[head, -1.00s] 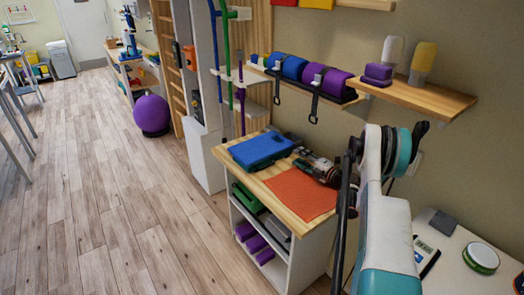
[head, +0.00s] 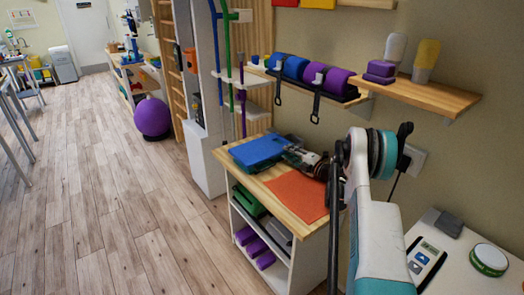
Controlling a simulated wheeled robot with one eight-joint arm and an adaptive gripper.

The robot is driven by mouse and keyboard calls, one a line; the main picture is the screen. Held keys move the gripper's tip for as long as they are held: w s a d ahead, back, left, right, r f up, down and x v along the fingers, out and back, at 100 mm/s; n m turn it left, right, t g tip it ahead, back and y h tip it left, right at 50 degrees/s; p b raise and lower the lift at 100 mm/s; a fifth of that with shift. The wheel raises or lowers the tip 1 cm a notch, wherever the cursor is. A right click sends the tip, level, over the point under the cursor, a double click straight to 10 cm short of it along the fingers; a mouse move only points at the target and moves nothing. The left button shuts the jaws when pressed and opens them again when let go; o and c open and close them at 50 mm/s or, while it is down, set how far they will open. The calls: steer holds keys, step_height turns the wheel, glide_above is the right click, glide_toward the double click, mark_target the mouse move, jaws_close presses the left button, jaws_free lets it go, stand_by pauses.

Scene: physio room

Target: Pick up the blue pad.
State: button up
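The blue pad (head: 258,148) lies flat on the wooden top of a low white cabinet (head: 250,172), near its back left. It is a bright blue slab with a darker edge below it. My gripper (head: 291,154) is low over the cabinet top, at the right edge of the pad. Its fingers point left toward the pad and are small and dark in this view. I cannot tell whether they touch the pad or how far apart they are. My arm reaches in from the lower right.
An orange mat (head: 298,196) lies on the cabinet top in front of the gripper. Purple blocks (head: 256,248) and a green item (head: 249,201) sit on the shelves below. A wall rack with rolls (head: 315,73) and a wooden shelf (head: 425,92) hang above. The floor at left is clear.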

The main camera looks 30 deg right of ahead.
jaws_close()
step_height(320, 180, up, 10)
steer(key=p, duration=0.3)
steer(key=shift+p, duration=0.4)
stand_by(0.6)
